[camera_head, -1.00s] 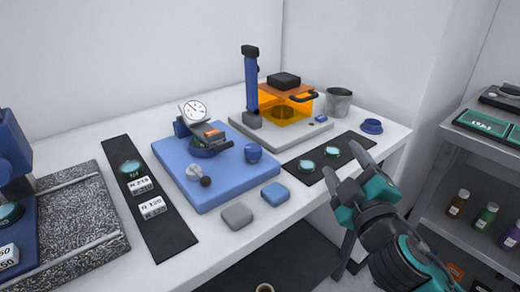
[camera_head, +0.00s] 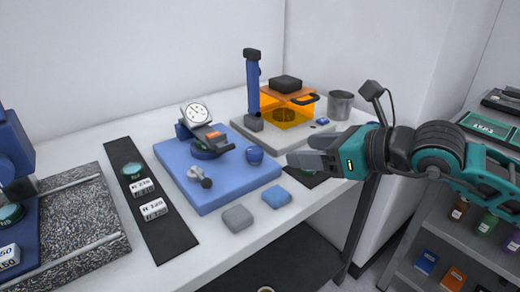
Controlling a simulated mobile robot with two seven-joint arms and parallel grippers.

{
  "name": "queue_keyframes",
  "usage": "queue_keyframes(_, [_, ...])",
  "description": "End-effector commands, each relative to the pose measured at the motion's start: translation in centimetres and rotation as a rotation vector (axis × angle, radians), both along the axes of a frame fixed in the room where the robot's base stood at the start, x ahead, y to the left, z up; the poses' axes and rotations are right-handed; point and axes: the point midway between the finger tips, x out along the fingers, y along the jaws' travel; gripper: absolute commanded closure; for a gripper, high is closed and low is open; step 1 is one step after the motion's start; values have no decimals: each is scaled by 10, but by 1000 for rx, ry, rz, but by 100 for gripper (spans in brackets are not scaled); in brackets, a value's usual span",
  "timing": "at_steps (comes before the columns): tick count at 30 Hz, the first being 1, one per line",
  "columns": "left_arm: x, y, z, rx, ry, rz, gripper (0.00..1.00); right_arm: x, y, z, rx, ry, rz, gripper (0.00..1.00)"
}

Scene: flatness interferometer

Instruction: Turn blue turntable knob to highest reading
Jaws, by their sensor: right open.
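The blue turntable knob (camera_head: 255,155) stands at the right edge of a blue base plate (camera_head: 218,192) on the white table. A tilted turntable device (camera_head: 205,141) with a round white dial gauge (camera_head: 197,112) sits on the plate's back part; the needle reading is too small to tell. My left gripper is not in view.
A grey block (camera_head: 237,218) and a blue block (camera_head: 276,196) lie in front of the plate. A black strip with labels (camera_head: 160,225) lies to the left. Behind the gripper stand an orange box (camera_head: 289,110), a blue column (camera_head: 253,82) and a grey cup (camera_head: 340,104).

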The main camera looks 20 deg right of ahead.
Motion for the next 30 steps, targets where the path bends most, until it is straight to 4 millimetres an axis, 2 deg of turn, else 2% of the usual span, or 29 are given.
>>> queue_keyframes(7, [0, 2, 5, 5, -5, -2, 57, 19, 15, -6, 8, -3, 5, 36])
queue_keyframes(21, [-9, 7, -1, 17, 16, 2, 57, 84, 57, -41, 8, -1, 5, 36])
queue_keyframes(30, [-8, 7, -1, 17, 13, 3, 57, 97, 65, -48, 7, 0, 5, 36])
